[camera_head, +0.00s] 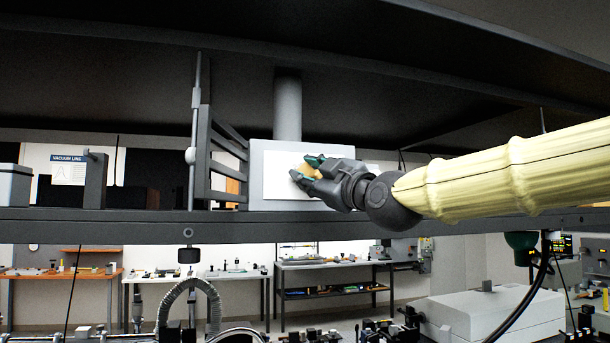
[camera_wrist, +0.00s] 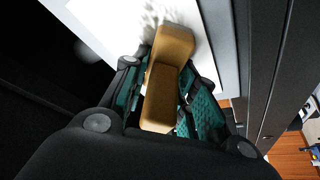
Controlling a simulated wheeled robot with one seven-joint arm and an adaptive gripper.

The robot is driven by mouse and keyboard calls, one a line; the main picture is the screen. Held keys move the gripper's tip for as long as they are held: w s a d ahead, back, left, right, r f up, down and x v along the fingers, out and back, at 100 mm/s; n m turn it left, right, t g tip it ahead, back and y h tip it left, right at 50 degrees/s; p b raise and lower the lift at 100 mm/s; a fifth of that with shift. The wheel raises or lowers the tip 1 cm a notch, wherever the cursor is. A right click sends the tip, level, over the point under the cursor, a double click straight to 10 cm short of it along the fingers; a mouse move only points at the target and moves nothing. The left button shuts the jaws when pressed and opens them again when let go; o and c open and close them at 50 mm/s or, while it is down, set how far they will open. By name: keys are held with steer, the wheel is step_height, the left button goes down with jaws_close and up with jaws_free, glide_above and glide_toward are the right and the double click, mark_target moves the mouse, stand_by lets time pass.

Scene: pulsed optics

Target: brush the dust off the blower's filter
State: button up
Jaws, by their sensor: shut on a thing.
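The blower (camera_head: 300,145) is a grey box with a round duct above it, on the shelf under a dark overhang. Its filter (camera_head: 280,180) is the white panel on its front, also at the top of the wrist view (camera_wrist: 90,15). My gripper (camera_head: 305,168) is in front of the filter, shut on a tan brush (camera_wrist: 167,80) held between its green pads. The brush's far end is at the white face; I cannot tell if it touches. Grey mottled marks (camera_wrist: 160,16) show beside that end, dust or shadow. My gripper hides the filter's right part.
A dark slatted bracket (camera_head: 222,150) and an upright post (camera_head: 195,130) stand just left of the blower. The shelf's front beam (camera_head: 130,227) runs below. A white instrument box (camera_head: 490,318) and a ribbed hose (camera_head: 188,290) are lower down.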

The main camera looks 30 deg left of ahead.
steer(key=w+d, duration=0.4)
steer(key=shift+w, duration=0.4)
stand_by(0.4)
steer(key=shift+s+a, duration=0.1)
steer(key=shift+s+a+b, duration=0.8)
steer(key=shift+s+a, duration=0.35)
steer(key=shift+s, duration=0.15)
steer(key=shift+s+a+b, duration=0.8)
steer(key=shift+s+a, duration=0.3)
steer(key=shift+s, duration=0.2)
steer(key=shift+s, duration=0.1)
